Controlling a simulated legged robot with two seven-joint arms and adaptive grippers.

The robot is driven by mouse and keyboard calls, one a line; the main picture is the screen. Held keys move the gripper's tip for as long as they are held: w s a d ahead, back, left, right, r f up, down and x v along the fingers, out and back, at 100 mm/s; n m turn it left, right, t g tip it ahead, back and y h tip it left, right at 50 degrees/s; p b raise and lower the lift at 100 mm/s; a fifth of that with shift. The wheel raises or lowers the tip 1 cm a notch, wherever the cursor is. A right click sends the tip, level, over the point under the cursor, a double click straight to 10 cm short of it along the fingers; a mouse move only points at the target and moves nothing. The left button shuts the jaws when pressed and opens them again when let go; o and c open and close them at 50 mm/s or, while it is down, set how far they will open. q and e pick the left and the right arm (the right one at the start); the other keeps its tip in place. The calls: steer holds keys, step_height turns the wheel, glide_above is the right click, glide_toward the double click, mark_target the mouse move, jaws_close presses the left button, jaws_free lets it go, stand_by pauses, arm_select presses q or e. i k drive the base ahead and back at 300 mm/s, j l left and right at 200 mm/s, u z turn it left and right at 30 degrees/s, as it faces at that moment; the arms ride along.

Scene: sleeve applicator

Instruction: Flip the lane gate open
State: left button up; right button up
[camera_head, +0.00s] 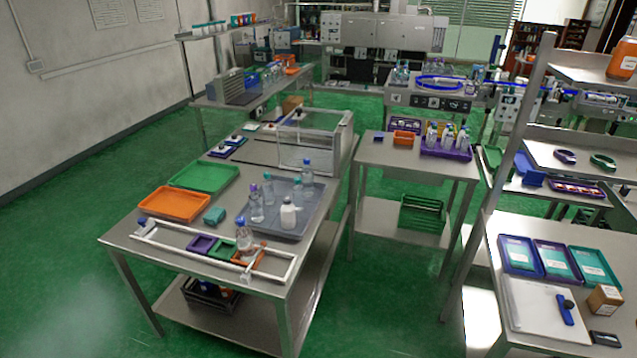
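A white-railed lane frame (160,244) lies along the front edge of the near metal table. Inside it sit a purple square tray (202,244), a green one (222,249) and an orange one (260,259). A clear bottle (244,235) stands by the green and orange trays. A small white piece (246,273) sits at the front rail near its right end, and a blue-topped piece (142,222) sits at the left end. I cannot tell which part is the lane gate or whether it is open. Neither of my grippers is in view.
The near table (122,236) also holds an orange tray (175,204), a green tray (204,175), a teal block (214,215) and a grey tray (262,225) with several bottles. A second table (375,160) stands behind right. Green floor (60,240) is clear at left.

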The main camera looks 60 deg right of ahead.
mark_target(263, 244)
steer(key=l+z, duration=0.3)
steer(key=i+l+z, duration=0.1)
steer(key=l+z, duration=0.2)
steer(key=i+l+z, duration=0.15)
steer(key=l+z, duration=0.2)
steer(key=i+l, duration=0.15)
steer(key=l, duration=0.2)
steer(key=i+l, duration=0.15)
steer(key=l, duration=0.2)
steer(key=i+l+z, duration=0.1)
steer(key=l, duration=0.25)
